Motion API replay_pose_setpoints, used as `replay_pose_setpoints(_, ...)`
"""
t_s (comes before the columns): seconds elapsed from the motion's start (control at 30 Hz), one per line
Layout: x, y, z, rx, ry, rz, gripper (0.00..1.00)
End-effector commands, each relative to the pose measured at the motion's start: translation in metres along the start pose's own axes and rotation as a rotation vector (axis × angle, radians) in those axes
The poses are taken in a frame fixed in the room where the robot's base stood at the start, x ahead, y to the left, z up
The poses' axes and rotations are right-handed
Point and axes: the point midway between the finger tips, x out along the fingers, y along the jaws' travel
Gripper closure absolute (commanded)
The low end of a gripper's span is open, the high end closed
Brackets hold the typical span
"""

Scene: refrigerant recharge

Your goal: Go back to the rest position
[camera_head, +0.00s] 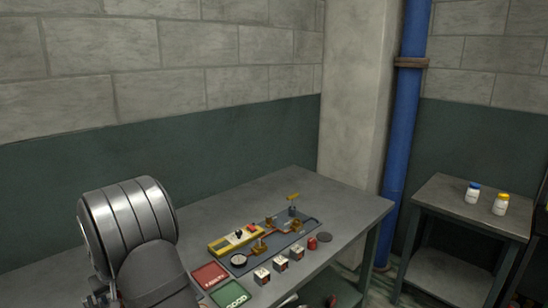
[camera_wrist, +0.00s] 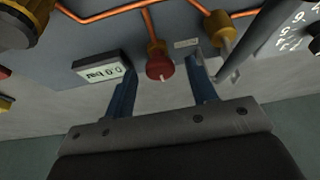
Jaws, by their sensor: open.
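My gripper (camera_wrist: 161,62) is open in the wrist view, with two blue fingers apart. A red knob (camera_wrist: 159,66) on a copper pipe (camera_wrist: 150,24) shows between the fingertips; I cannot tell whether they touch it. A gauge with a lit display (camera_wrist: 101,73) is left of it, partly behind the left finger. A brass fitting (camera_wrist: 219,26) is to the right. In the head view, the board with pipes and fittings (camera_head: 288,241) lies on the workbench (camera_head: 338,196). My arm stands at the left; my gripper cannot be made out there.
A red tray (camera_head: 210,275) and a green tray (camera_head: 231,296) lie at the front of the bench. Several small blocks (camera_head: 280,264), a red cap (camera_head: 312,243) and a dark disc (camera_head: 325,237) sit before the board. A side table (camera_head: 450,205) holds two bottles.

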Motion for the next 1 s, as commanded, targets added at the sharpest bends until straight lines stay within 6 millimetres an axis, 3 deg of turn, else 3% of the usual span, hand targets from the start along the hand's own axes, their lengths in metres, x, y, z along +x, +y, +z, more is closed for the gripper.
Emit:
replay_pose_setpoints(0.5, -0.0001, 0.0024, -0.0005, -0.206, 0.000, -0.086, 0.48)
replay_pose_setpoints(1.0, 0.0000, 0.0021, -0.0005, -0.250, 0.001, -0.103, 0.48)
